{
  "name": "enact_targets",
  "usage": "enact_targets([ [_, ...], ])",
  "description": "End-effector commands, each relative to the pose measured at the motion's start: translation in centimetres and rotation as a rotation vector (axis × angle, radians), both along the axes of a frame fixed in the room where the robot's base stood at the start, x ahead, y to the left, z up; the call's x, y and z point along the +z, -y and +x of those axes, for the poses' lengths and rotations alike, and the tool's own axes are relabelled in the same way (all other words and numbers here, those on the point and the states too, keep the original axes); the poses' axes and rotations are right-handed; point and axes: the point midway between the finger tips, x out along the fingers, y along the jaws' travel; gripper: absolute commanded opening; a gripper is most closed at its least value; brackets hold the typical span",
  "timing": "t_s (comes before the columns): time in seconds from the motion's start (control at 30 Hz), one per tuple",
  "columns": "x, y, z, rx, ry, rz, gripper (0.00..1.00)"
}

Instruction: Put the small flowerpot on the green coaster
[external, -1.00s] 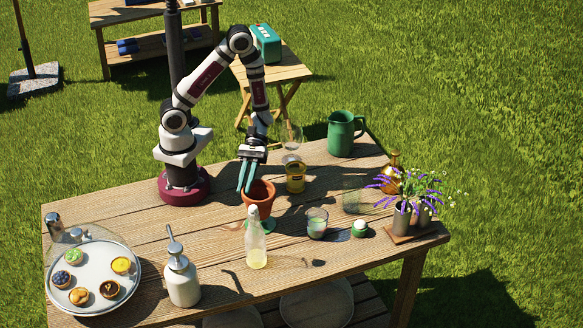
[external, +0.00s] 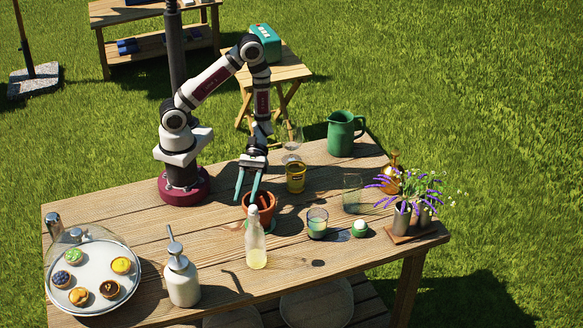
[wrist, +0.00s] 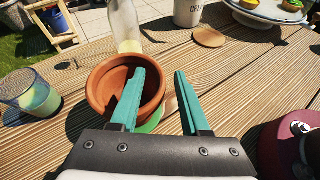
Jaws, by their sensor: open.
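The small terracotta flowerpot (external: 265,212) stands near the middle of the table, partly hidden behind the glass bottle. Whether the pot is centred is hidden. In the wrist view, one finger overlaps the pot's mouth and the other is outside the wall.
A clear bottle (external: 255,247) stands close in front of the pot. A green-filled glass (external: 317,224) and a yellow tin (external: 296,178) are to its right. A white dispenser (external: 182,282) and a cupcake tray (external: 92,298) are front left. The table left of the pot is fairly clear.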

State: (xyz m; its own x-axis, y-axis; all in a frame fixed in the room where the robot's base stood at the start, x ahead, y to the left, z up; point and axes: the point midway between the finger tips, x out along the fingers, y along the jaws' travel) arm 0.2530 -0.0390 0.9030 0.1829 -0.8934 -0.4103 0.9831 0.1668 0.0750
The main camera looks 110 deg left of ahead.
Motion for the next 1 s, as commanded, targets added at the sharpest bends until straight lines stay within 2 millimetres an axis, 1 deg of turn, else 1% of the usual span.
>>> enact_targets([
  [0.07, 0.3, -0.8, 0.0, 0.003, 0.005, 0.001, 0.46],
  [0.17, 1.1, -2.6, -0.4, 0.004, 0.005, 0.003, 0.46],
  [0.4, 3.5, -7.8, -1.5, 0.005, 0.004, 0.003, 0.46],
  [0.5, 4.3, -9.5, -1.8, 0.004, 0.004, 0.002, 0.46],
  [0.6, 4.8, -10.4, -2.1, -0.002, 0.003, 0.004, 0.46],
  [0.67, 5.3, -10.2, -2.4, -0.050, 0.020, 0.032, 0.46],
  [0.73, 6.7, -8.7, -3.4, -0.212, 0.080, 0.119, 0.46],
  [0.77, 7.5, -7.8, -4.1, -0.319, 0.121, 0.174, 0.46],
  [0.8, 8.5, -6.7, -5.3, -0.489, 0.190, 0.261, 0.46],
  [0.87, 10.0, -5.3, -7.5, -0.780, 0.315, 0.398, 0.46],
  [0.9, 10.9, -5.0, -8.9, -0.974, 0.403, 0.487, 0.46],
  [0.93, 11.4, -4.9, -9.8, -1.118, 0.472, 0.549, 0.46],
  [1.0, 12.5, -5.3, -11.5, -1.429, 0.624, 0.685, 0.46],
])
